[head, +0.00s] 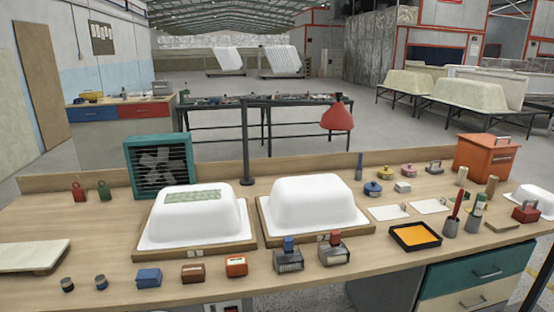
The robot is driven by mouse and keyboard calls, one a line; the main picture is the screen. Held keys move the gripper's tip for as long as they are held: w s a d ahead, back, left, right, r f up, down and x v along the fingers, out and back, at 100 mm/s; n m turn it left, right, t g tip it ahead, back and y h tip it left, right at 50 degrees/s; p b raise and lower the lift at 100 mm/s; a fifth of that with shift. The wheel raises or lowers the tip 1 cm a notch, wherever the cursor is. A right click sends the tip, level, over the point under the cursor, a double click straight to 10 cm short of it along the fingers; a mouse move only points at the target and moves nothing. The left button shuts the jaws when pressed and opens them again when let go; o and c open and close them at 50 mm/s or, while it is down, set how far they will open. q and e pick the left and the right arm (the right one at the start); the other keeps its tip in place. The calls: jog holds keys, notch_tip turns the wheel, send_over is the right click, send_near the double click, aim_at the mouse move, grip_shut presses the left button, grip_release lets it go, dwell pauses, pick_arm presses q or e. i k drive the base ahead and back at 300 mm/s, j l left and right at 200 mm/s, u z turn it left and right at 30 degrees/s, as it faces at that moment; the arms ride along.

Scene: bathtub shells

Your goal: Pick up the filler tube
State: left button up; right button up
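No object can be surely told as the filler tube at this size. A slim upright blue-grey object (359,166) stands at the back of the bench, right of the right white tub shell (312,203). A grey-green tube-like object (478,205) stands upright in a dark cup at the right of the bench. A red stick-like object (458,204) stands in another cup beside it. Neither of my grippers shows in the head view.
The wooden bench (340,275) holds the left tub shell (195,215), a teal fan (159,166), a black tray with orange content (415,236), an orange box (487,157) and several small blocks along the front. A dark post (245,140) rises mid-bench.

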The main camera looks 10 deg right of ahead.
aim_at(480, 199)
jog(key=z, duration=1.7)
jog(key=u, duration=1.35)
jog(key=z, duration=1.35)
jog(key=i+l+u, duration=0.2)
jog(key=i, duration=0.3)
jog(key=i+l+u, duration=0.2)
jog(key=i, duration=0.35)
jog(key=i+l+u, duration=0.2)
jog(key=i+l, duration=0.2)
jog(key=i, duration=0.05)
